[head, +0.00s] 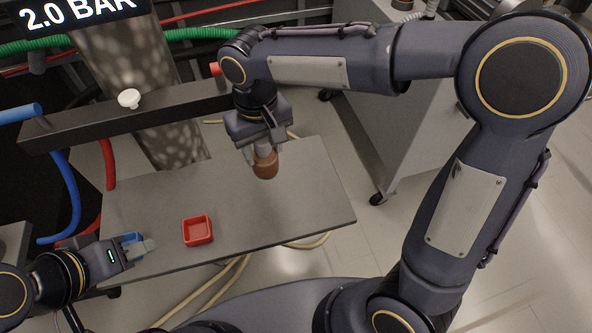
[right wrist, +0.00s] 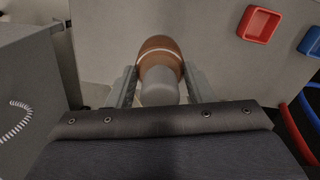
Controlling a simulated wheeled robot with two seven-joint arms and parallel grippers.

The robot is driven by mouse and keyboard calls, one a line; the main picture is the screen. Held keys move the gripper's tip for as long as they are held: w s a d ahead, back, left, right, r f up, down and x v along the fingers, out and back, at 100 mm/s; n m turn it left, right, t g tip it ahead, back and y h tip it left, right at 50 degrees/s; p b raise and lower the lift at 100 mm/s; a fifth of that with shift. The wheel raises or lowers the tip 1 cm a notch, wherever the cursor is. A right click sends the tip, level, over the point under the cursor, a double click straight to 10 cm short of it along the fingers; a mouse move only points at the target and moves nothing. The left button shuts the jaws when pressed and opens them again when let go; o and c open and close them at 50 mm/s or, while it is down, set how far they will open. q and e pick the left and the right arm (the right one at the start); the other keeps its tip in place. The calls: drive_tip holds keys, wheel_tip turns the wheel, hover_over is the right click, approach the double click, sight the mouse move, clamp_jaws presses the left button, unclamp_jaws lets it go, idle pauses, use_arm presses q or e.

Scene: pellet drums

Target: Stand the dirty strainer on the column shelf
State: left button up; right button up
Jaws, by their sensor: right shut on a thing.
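The strainer is a brown cylinder (head: 265,166) with a grey upper part, and it looks roughly upright. My right gripper (head: 263,148) is shut on its grey part, with one finger on each side in the right wrist view (right wrist: 160,88). The strainer (right wrist: 158,52) is over the right part of the grey column shelf (head: 300,205). I cannot tell whether its base touches the shelf. My left gripper (head: 146,247) is at the shelf's front left, by the blue tray; its finger gap is unclear.
A red tray (head: 198,230) lies on the shelf's front part, and a blue tray (head: 131,238) is partly hidden at the left. The mottled column (head: 135,75) and a dark crossbar (head: 110,120) stand behind. A grey cabinet (head: 400,130) is at the right. The shelf's right end is clear.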

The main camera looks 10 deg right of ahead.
drive_tip(key=shift+w+d+f+b, duration=0.1)
drive_tip(key=shift+d+f+b, duration=0.15)
drive_tip(key=shift+d+f, duration=1.15)
drive_tip(key=shift+s+d+f+b, duration=0.15)
drive_tip(key=shift+d+f, duration=0.8)
drive_tip(key=shift+f, duration=1)
drive_tip(key=shift+w+d+f+b, duration=0.15)
drive_tip(key=shift+d+f+b, duration=0.15)
drive_tip(key=shift+d+f, duration=1.1)
drive_tip(key=shift+a+f, duration=0.25)
drive_tip(key=shift+f, duration=0.15)
drive_tip(key=o, duration=1.1)
drive_tip(key=shift+c, duration=0.2)
